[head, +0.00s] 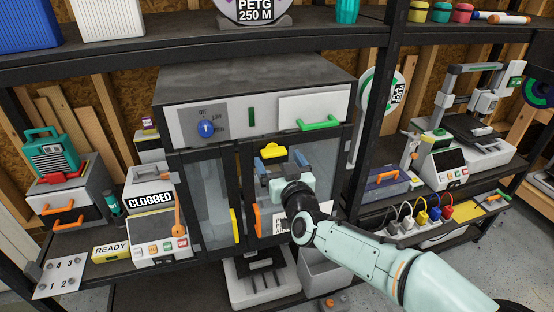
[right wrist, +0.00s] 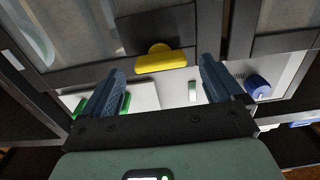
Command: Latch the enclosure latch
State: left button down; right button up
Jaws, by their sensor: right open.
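The enclosure (head: 255,80) is a dark cabinet with two glazed doors under a light control panel. The yellow latch (head: 273,150) sits at the top of the right door, just below the panel. In the right wrist view, which is upside down, the latch (right wrist: 157,60) shows as a rounded knob on a wider bar. My right gripper (head: 281,162) is open and empty in front of the latch. In the right wrist view its blue fingers (right wrist: 162,75) stand apart, one either side of the latch, with no contact visible. My left gripper is not in view.
The left door has a yellow handle (head: 234,225), the right door an orange handle (head: 257,221). A blue knob (head: 206,128) and a green handle (head: 320,123) are on the panel. A CLOGGED printer (head: 160,243) stands left. A dark shelf post (head: 375,110) rises right.

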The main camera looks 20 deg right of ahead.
jog(key=shift+w, duration=1.05)
jog(key=c, duration=1.1)
jog(key=shift+o, duration=0.2)
